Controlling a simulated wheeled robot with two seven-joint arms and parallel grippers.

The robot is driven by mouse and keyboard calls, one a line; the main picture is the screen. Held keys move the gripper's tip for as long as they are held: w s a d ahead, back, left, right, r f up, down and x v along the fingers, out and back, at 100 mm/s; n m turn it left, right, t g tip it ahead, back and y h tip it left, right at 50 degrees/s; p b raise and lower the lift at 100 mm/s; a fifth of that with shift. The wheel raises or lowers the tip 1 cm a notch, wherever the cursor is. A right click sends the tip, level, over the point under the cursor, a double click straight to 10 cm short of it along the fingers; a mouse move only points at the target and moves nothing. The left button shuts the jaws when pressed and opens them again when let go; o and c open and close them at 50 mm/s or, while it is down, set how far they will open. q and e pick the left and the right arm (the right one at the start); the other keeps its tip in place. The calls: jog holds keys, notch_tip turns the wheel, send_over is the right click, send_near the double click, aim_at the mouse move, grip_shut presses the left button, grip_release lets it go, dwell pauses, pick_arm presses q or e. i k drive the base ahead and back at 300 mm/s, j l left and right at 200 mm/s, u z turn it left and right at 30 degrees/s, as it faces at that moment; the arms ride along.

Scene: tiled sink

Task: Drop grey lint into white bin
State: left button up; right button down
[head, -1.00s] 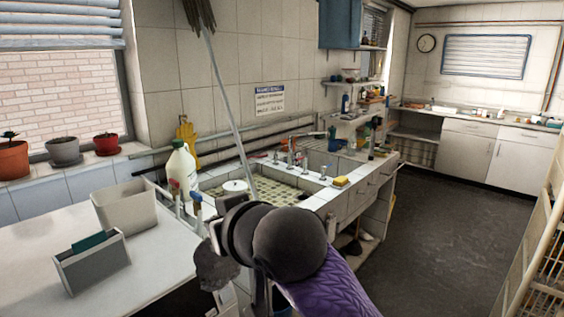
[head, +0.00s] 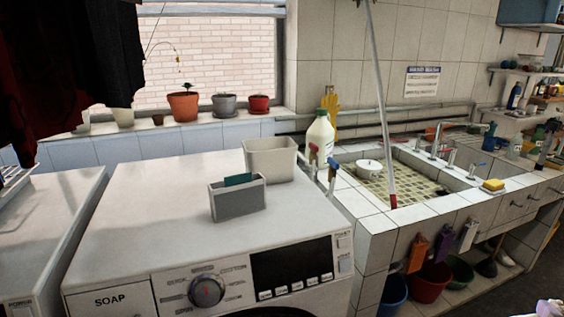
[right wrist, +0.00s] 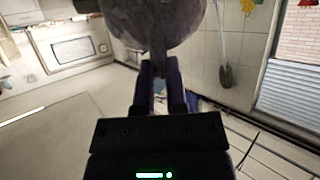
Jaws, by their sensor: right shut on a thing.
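The grey lint (right wrist: 153,22) is a rough, rounded grey lump at the top of the right wrist view. My right gripper (right wrist: 160,72) is shut on it, with the two dark fingers meeting at its lower side. The white bin (head: 270,160) is an open, off-white tub standing upright on top of the washing machine (head: 140,228) in the head view. Its inside is mostly hidden from this angle. The lint and right gripper are out of the head view, so their distance from the bin cannot be told. My left gripper is in neither view.
A grey open holder (head: 238,202) with a teal item stands in front of the bin. A white bottle (head: 319,140) and taps are to its right, beside the tiled sink (head: 400,185). A mop handle (head: 383,110) leans there. The machine's left top is clear.

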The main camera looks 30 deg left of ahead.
aim_at(275, 178)
jog(key=i+l+u, duration=0.2)
jog(key=u, duration=0.25)
jog(key=i+l+u, duration=0.25)
jog(key=u, duration=0.2)
jog(key=i+l+u, duration=0.15)
jog(key=l+u, duration=0.25)
jog(key=i+l+u, duration=0.1)
jog(key=l+u, duration=0.2)
jog(key=u, duration=0.15)
jog(key=l+u, duration=0.9)
jog(key=i+j, duration=0.05)
jog(key=j, duration=0.05)
